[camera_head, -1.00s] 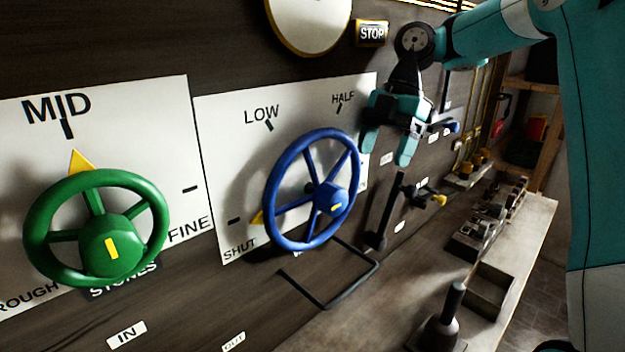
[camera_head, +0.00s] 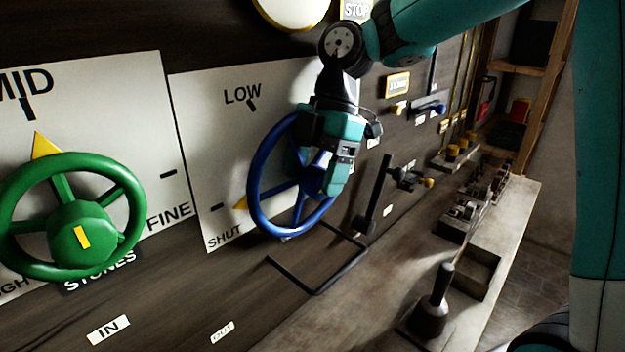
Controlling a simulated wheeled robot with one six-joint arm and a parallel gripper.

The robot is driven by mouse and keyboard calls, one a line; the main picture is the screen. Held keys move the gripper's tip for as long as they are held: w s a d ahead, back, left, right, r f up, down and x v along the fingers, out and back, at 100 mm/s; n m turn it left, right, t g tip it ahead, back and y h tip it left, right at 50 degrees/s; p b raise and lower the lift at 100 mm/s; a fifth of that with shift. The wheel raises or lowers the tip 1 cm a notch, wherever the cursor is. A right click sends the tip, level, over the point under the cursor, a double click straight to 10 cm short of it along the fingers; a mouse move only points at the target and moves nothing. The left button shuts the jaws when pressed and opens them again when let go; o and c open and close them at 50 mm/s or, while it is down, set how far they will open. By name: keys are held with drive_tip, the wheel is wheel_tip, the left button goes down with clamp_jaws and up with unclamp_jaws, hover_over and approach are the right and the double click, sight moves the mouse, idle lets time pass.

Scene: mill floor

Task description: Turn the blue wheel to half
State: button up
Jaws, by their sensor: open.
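The blue wheel (camera_head: 254,190) is mounted on a white dial plate (camera_head: 205,140) on the dark wall. Its yellow pointer (camera_head: 240,203) sticks out at the lower left, by the tick above the SHUT label. The LOW label (camera_head: 242,93) shows at the upper left of the plate. The HALF label cannot be seen; my arm and gripper cover that part. My gripper (camera_head: 328,165) is open, in front of the wheel's upper right, and hides that stretch of rim. I cannot tell whether a finger touches the rim.
A green wheel (camera_head: 125,182) with its own dial stands to the left. A bent dark rod (camera_head: 318,292) juts out below the blue wheel. A black lever (camera_head: 374,195) is to the right. A workbench (camera_head: 395,265) carries a dark-handled tool (camera_head: 432,305) and trays.

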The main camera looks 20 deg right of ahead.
drive_tip(key=shift+a+f, duration=0.2)
drive_tip(key=shift+f, duration=0.3)
drive_tip(key=c, duration=0.9)
drive_tip(key=shift+r, duration=0.1)
